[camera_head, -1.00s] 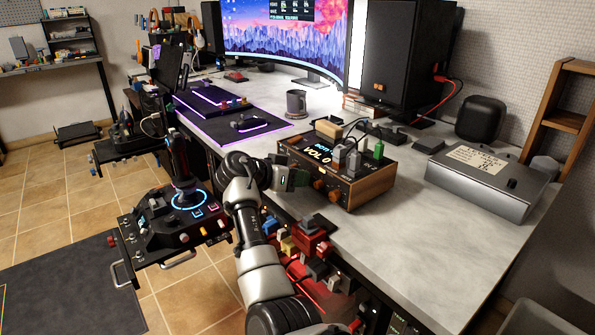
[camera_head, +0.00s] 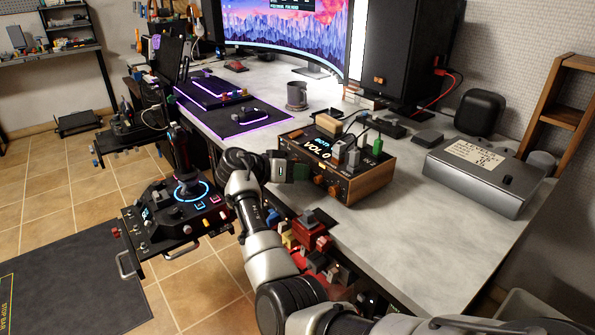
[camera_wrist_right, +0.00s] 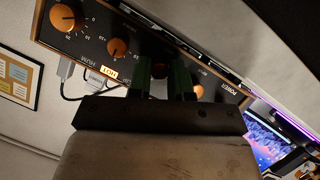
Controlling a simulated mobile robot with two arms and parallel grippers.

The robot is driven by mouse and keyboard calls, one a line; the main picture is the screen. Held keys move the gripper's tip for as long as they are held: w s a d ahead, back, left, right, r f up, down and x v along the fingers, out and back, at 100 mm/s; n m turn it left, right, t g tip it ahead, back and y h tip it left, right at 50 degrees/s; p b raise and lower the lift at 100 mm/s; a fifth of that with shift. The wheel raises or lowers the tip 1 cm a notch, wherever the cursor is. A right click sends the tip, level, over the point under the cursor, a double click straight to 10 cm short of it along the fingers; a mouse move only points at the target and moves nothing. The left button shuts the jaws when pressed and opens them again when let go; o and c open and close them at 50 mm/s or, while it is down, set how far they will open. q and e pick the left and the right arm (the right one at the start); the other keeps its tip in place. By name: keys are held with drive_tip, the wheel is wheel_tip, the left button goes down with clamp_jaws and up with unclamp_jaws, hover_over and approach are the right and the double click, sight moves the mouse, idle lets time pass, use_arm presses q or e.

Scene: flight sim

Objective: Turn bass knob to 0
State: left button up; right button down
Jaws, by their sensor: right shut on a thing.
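The amplifier (camera_head: 371,188) is a wooden-sided box with a lit display (camera_head: 316,152) reading "VOL 0", standing near the table's front edge. My right gripper (camera_head: 298,173) is at its front panel, toward the left end. In the right wrist view the panel appears tilted, with a large orange knob (camera_wrist_right: 68,16), a smaller orange knob (camera_wrist_right: 117,47) and a lit "HOT" label (camera_wrist_right: 109,71). The green fingers of my right gripper (camera_wrist_right: 160,82) are shut on a small dark, reddish knob, mostly hidden between them. I cannot read its label or setting. My left gripper is out of view.
Plugs and a green piece (camera_head: 377,146) stand on the amplifier. A grey metal box (camera_head: 470,190) is on its right, a mug (camera_head: 297,96) behind. A joystick panel (camera_head: 175,215) stands at left. Red and yellow controls (camera_head: 308,232) lie under my arm.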

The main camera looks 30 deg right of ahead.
drive_tip(key=c, duration=1)
unclamp_jaws()
drive_tip(key=shift+c, duration=0.2)
use_arm(q)
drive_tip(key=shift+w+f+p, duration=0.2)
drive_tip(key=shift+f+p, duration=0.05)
drive_tip(key=shift+p, duration=0.1)
use_arm(e)
drive_tip(key=v, duration=1)
drive_tip(key=shift+a+r, duration=0.15)
drive_tip(key=shift+a, duration=0.15)
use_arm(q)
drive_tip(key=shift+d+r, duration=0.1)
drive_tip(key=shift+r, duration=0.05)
use_arm(e)
drive_tip(key=shift+w+a, duration=0.1)
